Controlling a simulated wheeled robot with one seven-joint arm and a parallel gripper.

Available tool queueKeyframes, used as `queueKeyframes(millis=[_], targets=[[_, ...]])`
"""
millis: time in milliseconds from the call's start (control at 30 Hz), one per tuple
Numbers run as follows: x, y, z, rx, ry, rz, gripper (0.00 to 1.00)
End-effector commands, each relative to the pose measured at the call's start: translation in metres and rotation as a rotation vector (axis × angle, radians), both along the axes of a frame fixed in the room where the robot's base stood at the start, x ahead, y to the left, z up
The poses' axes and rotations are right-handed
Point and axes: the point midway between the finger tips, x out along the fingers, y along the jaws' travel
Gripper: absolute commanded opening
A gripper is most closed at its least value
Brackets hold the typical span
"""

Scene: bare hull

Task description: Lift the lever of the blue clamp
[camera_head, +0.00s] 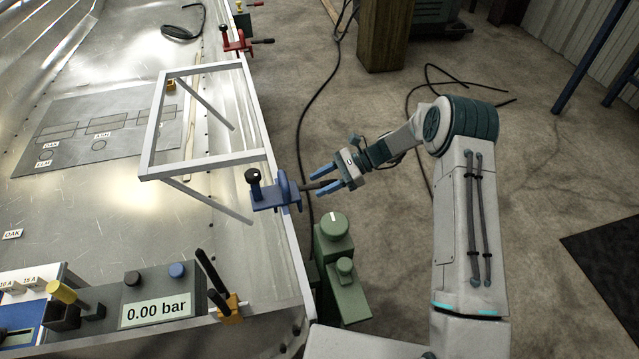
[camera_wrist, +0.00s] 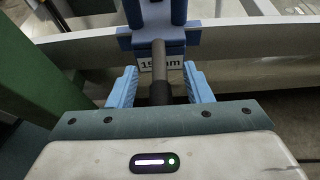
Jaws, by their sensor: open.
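The blue clamp (camera_head: 272,194) sits on the metal edge of the hull, at the middle of the head view. Its dark lever (camera_head: 318,185) sticks out to the right, toward my arm. In the wrist view the clamp body (camera_wrist: 158,18) is at the top, with the lever (camera_wrist: 158,72) pointing down toward the camera. My gripper (camera_head: 325,183) is open, its two blue fingers on either side of the lever. The wrist view shows gaps between the lever and both fingers (camera_wrist: 160,88). A label on the edge behind the lever is partly covered.
A red clamp (camera_head: 236,40) and an orange clamp (camera_head: 230,308) sit on the same edge. A grey frame (camera_head: 205,160) stands left of the blue clamp. A green machine (camera_head: 338,260) stands close below my gripper. Dark cables (camera_head: 305,120) lie on the floor.

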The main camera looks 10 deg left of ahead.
Motion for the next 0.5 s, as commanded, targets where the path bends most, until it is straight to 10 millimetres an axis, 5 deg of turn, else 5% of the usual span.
queueKeyframes(millis=[400, 500], targets=[[-0.0045, 0.0075, -0.0042, -0.001, 0.0, 0.0, 0.45], [-0.0045, 0.0075, -0.0042, -0.001, 0.0, 0.0, 0.2]])
